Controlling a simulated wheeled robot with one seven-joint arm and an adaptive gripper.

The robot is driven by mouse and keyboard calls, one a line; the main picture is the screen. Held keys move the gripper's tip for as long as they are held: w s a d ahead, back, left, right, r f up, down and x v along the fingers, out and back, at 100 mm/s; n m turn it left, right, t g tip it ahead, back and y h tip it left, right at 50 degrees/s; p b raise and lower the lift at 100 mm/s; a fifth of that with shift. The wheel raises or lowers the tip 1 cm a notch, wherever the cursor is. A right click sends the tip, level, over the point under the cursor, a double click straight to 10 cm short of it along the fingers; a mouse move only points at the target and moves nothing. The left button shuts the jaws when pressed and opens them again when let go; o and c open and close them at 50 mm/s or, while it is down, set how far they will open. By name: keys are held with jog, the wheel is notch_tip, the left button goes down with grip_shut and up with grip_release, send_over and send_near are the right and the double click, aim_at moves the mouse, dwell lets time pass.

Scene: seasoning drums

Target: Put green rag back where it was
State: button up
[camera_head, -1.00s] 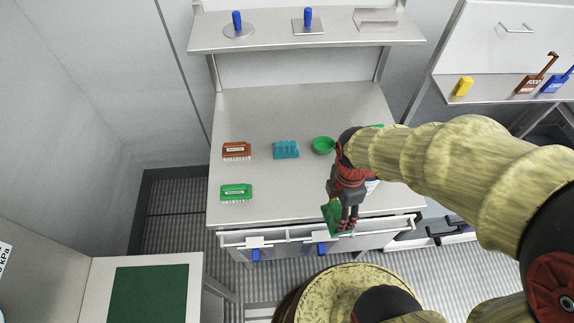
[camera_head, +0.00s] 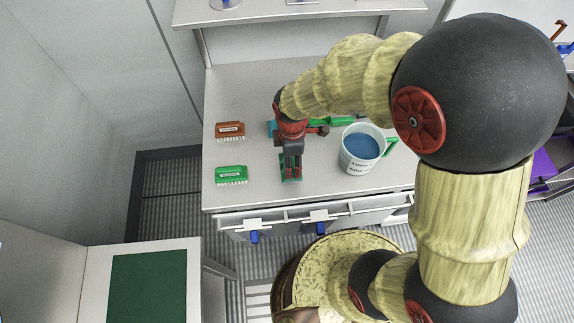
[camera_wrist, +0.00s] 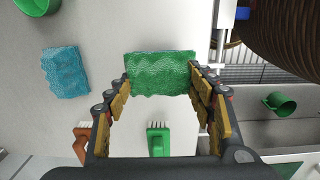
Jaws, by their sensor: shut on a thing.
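My gripper (camera_head: 291,170) is shut on the green rag (camera_wrist: 160,74) and points down over the steel table (camera_head: 255,105), left of the middle. In the wrist view the textured rag is stretched between my two fingertips (camera_wrist: 160,82). In the head view my fingers hide most of the rag. I cannot tell whether it touches the tabletop. A teal rag (camera_wrist: 66,72) lies flat on the table behind my gripper. It is mostly hidden by my gripper in the head view.
A green brush (camera_head: 231,175) and a brown brush (camera_head: 230,130) lie to the left. A white measuring jug (camera_head: 358,165) with blue contents stands to the right. Blue-handled drawers (camera_head: 320,228) are along the front edge. Bare tabletop lies between the green brush and my gripper.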

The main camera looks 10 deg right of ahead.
aim_at(281, 156)
jog(key=shift+w+a+f, duration=0.35)
jog(key=shift+w+f, duration=0.1)
jog(key=shift+f, duration=0.3)
notch_tip(281, 156, down, 3)
jog(key=shift+w+a+f+b, duration=0.1)
jog(key=shift+w+f+b, duration=0.1)
jog(key=shift+b, duration=0.3)
jog(key=shift+s, duration=0.1)
jog(key=o, duration=1)
